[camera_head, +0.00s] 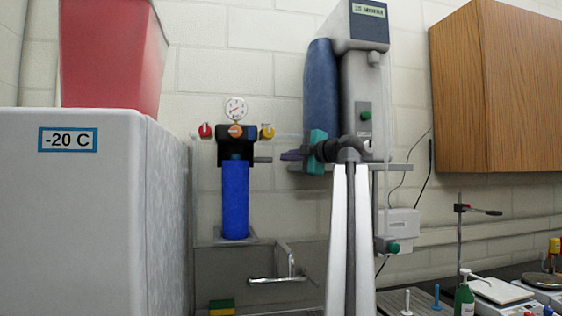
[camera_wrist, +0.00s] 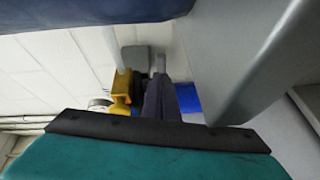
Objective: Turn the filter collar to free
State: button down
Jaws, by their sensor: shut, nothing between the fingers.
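The filter unit is on the wall in the head view, with a blue housing (camera_head: 235,200) hanging upright under a black head (camera_head: 236,148). The filter collar is not clearly distinguishable where the housing meets the head. A gauge (camera_head: 235,108) tops the unit, with red (camera_head: 205,130), orange (camera_head: 236,131) and yellow (camera_head: 267,132) knobs around the head. My gripper (camera_head: 286,155) is to the right of the head, its dark fingers pointing left, shut and empty. In the wrist view the shut fingers (camera_wrist: 166,88) partly cover the blue housing (camera_wrist: 191,97); the yellow knob (camera_wrist: 122,98) shows beside them.
A white freezer (camera_head: 85,220) with a red bin (camera_head: 112,50) stands at left. A grey dispenser with a blue side (camera_head: 319,95) is behind my arm. A sink tap (camera_head: 285,275) is below the filter. A wooden cabinet (camera_head: 500,90) hangs at right, above a bench with a green bottle (camera_head: 464,298).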

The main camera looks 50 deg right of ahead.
jog(key=v, duration=0.6)
jog(key=shift+s+b, duration=0.25)
jog(key=shift+b, duration=0.15)
jog(key=shift+f+m, duration=0.1)
jog(key=shift+m, duration=0.2)
jog(key=w+a+f+n+h+p, duration=0.1)
jog(key=n+p, duration=0.6)
jog(key=n, duration=1.1)
jog(key=w+a+f+n+t+h+p, duration=0.1)
jog(key=a+f+n+h+p, duration=0.2)
jog(key=n, duration=1.4)
jog(key=a+h+p, duration=0.1)
jog(key=p, duration=0.3)
jog(key=shift+w+f+n, duration=0.2)
jog(key=shift+f+n, duration=0.15)
jog(key=shift+n, duration=0.05)
jog(key=shift+w+r, duration=0.1)
jog(key=shift+w, duration=0.05)
